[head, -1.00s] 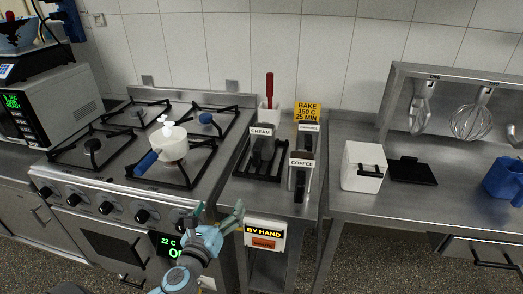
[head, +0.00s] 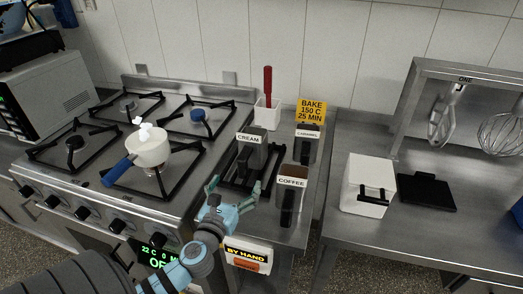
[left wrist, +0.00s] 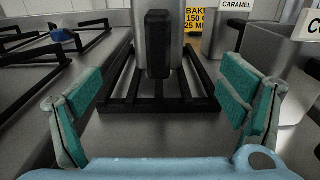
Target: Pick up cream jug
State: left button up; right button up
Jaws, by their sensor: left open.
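The cream jug (head: 252,146) is a grey metal jug with a black handle and a white CREAM label. It stands upright on a black rack (head: 243,178) on the steel counter. In the left wrist view the jug (left wrist: 179,50) is straight ahead with its black handle facing me; its top is out of frame. My left gripper (head: 233,186) is open, its fingers in front of the jug and apart from it. The two green-padded fingers (left wrist: 158,105) frame an empty gap, with the jug's handle beyond it.
The COFFEE jug (head: 291,199) stands close on the right, the CARAMEL jug (head: 306,148) behind it. A stove with a white pot (head: 149,148) is on the left. A white container (head: 268,116) with a red-handled tool is behind. A white box (head: 367,187) sits further right.

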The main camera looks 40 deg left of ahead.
aim_at(239, 171)
pick_arm(q)
jog(key=x, duration=0.4)
jog(key=r+x, duration=0.1)
jog(key=x, duration=0.1)
jog(key=shift+a, duration=0.35)
jog(key=x, duration=0.2)
jog(key=b+x, duration=0.1)
jog(key=x, duration=0.1)
jog(key=f+x, duration=0.1)
jog(key=x, duration=0.1)
jog(key=shift+w+d+f, duration=0.1)
jog(key=shift+w+d, duration=0.05)
jog(key=shift+d, duration=0.1)
jog(key=shift+w+a, duration=0.1)
jog(key=shift+w, duration=0.15)
jog(key=shift+s, duration=0.1)
pick_arm(e)
jog(key=shift+s+d+f, duration=0.1)
jog(key=shift+s+f, duration=0.5)
jog(key=shift+f, duration=0.05)
pick_arm(q)
jog(key=c, duration=1.5)
notch_tip(239, 171, up, 12)
jog(key=p, duration=0.8)
notch_tip(239, 171, up, 6)
jog(key=p, duration=0.2)
jog(key=shift+p, duration=0.4)
pick_arm(e)
notch_tip(239, 171, up, 11)
jog(key=shift+r, duration=0.1)
